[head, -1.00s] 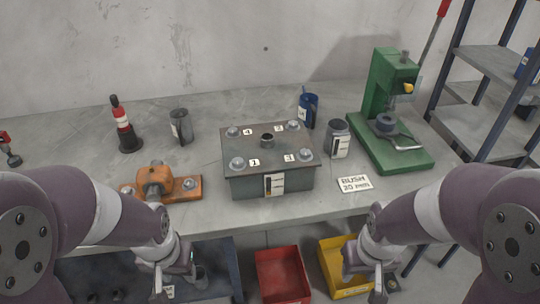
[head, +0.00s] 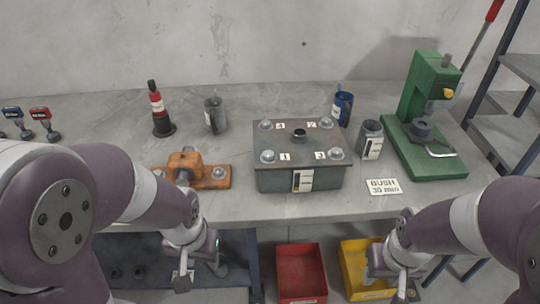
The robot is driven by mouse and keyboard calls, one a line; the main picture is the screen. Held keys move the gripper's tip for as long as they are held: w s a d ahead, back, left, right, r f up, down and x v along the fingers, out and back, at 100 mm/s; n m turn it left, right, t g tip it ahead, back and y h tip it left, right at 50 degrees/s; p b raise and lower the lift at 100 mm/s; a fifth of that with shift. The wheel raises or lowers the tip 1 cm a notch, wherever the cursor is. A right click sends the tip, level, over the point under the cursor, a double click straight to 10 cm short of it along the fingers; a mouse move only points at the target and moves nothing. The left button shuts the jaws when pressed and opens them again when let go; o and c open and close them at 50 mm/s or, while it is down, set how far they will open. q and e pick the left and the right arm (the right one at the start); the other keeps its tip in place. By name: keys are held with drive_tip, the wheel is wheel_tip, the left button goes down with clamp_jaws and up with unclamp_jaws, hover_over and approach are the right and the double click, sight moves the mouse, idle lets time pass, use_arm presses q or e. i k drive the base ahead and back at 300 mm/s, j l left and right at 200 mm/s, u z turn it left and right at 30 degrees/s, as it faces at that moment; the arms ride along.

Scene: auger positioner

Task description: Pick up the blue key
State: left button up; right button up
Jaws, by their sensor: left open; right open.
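The blue key (head: 12,113) stands at the far left of the bench, partly cut by the picture's edge. It has a blue tag-like head with a pale label on a dark stem. A similar red-headed one (head: 40,114) stands just right of it. My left gripper (head: 183,281) is open and low in front of the bench's front edge, well right of and nearer than the blue key. My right gripper (head: 401,287) is open, low at the right in front of the yellow bin. Both grippers look empty.
A grey box with numbered bolts (head: 300,178) stands mid-bench. An orange clamp (head: 215,177) and a red-and-black bottle (head: 158,112) stand left of it. A green press (head: 430,110) is at right. Red (head: 300,268) and yellow (head: 352,270) bins sit below.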

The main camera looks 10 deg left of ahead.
sight(15, 112)
drive_tip(key=u, duration=1.85)
drive_tip(key=i+j+u, duration=0.3)
drive_tip(key=i, duration=0.2)
drive_tip(key=i+j+u, duration=0.1)
drive_tip(key=i, duration=0.35)
drive_tip(key=i+j+u, duration=0.1)
drive_tip(key=i+j, duration=0.15)
drive_tip(key=i, duration=0.25)
drive_tip(key=i+j+u, duration=0.15)
drive_tip(key=i, duration=0.3)
drive_tip(key=i+j+z, duration=0.15)
drive_tip(key=i+z, duration=0.3)
drive_tip(key=i+j+z, duration=0.25)
drive_tip(key=z, duration=0.15)
drive_tip(key=i+j+z, duration=0.45)
drive_tip(key=k+l, duration=0.05)
